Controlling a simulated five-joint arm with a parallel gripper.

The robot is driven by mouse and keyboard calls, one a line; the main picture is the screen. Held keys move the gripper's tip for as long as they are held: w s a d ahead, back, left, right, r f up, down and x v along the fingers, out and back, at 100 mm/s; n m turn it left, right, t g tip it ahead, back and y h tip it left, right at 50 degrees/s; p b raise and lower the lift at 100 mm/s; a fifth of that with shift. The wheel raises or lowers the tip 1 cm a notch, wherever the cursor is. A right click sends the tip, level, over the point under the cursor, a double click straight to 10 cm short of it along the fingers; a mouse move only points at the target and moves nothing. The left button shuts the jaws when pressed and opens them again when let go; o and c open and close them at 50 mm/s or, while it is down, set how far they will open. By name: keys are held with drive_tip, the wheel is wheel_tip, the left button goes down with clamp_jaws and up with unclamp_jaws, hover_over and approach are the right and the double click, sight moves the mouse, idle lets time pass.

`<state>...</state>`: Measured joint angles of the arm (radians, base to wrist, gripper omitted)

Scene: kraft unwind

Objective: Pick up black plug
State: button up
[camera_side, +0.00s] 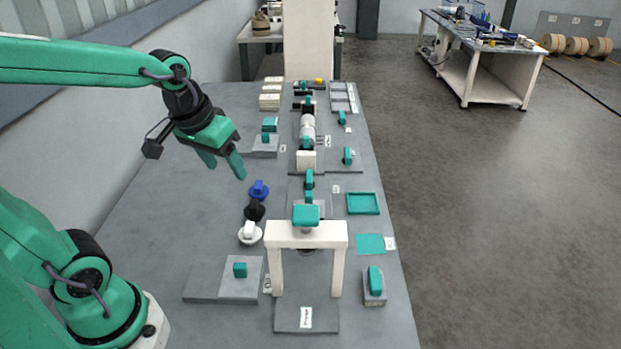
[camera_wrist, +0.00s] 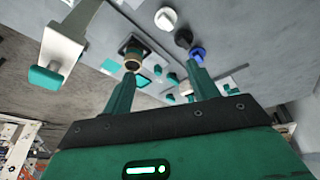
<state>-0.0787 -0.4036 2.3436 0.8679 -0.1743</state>
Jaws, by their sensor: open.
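The black plug (camera_side: 255,210) stands on the grey table between a blue plug (camera_side: 259,190) and a white plug (camera_side: 250,233). My gripper (camera_side: 226,168) is open and empty, in the air up and to the left of the plugs in the side view. In the wrist view the black plug (camera_wrist: 183,38) lies beyond the tip of the right finger of my gripper (camera_wrist: 162,70). The blue plug (camera_wrist: 198,55) is partly behind that finger, and the white plug (camera_wrist: 166,18) is farther up. Nothing is between the fingers.
A white arch frame (camera_side: 307,236) with a teal top block stands right of the plugs. A grey block (camera_side: 241,278) with a teal knob sits in front. A teal tray (camera_side: 363,204) is at the right. The table's left part is clear.

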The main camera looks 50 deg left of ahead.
drive_tip(key=w+a+f+n+g, duration=0.2)
drive_tip(key=w+a+f+n, duration=0.15)
drive_tip(key=w+f, duration=0.3)
drive_tip(key=n+g, duration=0.2)
drive_tip(key=n, duration=0.1)
hover_over(254, 204)
drive_tip(key=shift+m, duration=0.25)
wheel_tip(254, 204, down, 8)
drive_tip(key=shift+r, duration=0.1)
drive_tip(key=shift+f, duration=1.35)
drive_tip(key=shift+f, duration=2.6)
drive_tip(key=c, duration=0.7)
